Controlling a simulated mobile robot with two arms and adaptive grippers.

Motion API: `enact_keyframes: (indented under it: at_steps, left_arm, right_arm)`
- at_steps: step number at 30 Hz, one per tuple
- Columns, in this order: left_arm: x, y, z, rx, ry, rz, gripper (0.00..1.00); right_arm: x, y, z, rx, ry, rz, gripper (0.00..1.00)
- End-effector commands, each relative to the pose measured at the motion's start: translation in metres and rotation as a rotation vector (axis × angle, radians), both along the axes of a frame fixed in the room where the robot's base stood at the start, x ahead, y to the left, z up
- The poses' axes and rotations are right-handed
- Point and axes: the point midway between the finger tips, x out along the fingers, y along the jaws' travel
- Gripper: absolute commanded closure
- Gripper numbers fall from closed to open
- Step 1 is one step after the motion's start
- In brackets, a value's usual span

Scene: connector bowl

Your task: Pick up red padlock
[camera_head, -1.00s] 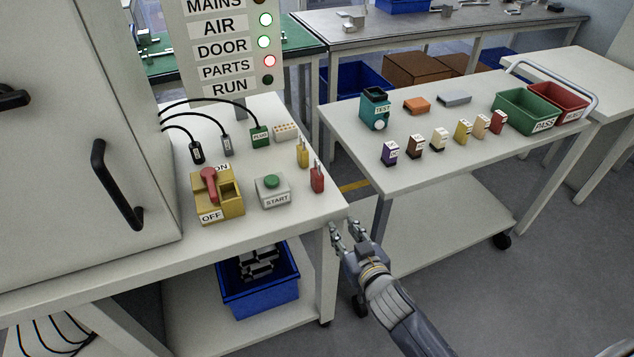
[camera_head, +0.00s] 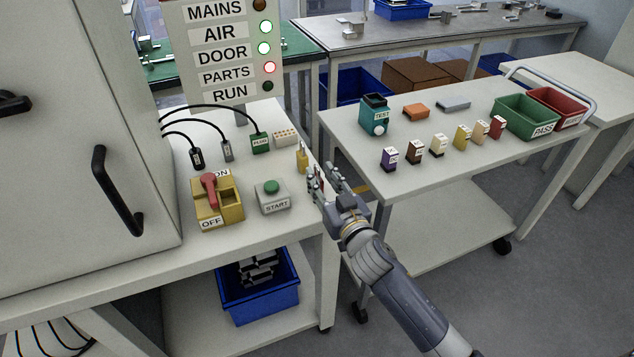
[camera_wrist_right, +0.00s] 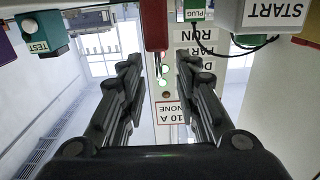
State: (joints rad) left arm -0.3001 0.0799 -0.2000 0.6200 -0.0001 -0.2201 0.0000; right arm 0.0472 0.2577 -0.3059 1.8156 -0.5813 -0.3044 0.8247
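The red padlock (camera_wrist_right: 156,25) shows upside down in the right wrist view, just ahead of and between the two fingertips. In the head view it is mostly hidden behind my right gripper, at the right edge of the white bench. My right gripper (camera_head: 323,179) has come over the bench's right edge beside the START button. In the wrist view (camera_wrist_right: 158,66) its two black fingers are spread with a clear gap and nothing gripped. I cannot tell whether a finger touches the padlock. My left gripper is not in view.
A yellow padlock (camera_head: 302,157) stands just behind. The START box (camera_head: 272,197) and yellow switch box with red handle (camera_head: 217,207) stand to the left. A white cart (camera_head: 420,178) with several small blocks stands right, across a narrow gap. A blue bin (camera_head: 262,302) is below.

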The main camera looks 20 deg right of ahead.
Motion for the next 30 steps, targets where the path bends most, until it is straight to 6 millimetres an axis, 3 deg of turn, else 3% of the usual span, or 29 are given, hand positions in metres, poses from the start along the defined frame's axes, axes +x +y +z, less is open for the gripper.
enact_keyframes:
  at_steps: [6, 16, 20, 21, 30]
  left_arm:
    - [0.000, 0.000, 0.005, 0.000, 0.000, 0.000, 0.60]
    - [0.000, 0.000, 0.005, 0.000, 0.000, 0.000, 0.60]
    - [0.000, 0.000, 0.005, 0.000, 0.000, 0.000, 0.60]
    - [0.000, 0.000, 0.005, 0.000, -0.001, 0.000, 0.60]
    - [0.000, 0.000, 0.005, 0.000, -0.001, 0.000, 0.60]
  right_arm:
    - [0.030, 0.003, 0.003, -0.001, -0.001, -0.001, 0.70]
    - [0.037, 0.004, 0.002, -0.001, -0.001, -0.001, 0.70]
    - [0.037, 0.004, 0.002, -0.001, 0.000, -0.001, 0.97]
    - [0.037, 0.004, 0.002, -0.001, 0.000, -0.001, 1.00]
    - [0.036, 0.004, 0.003, -0.001, -0.001, 0.000, 1.00]
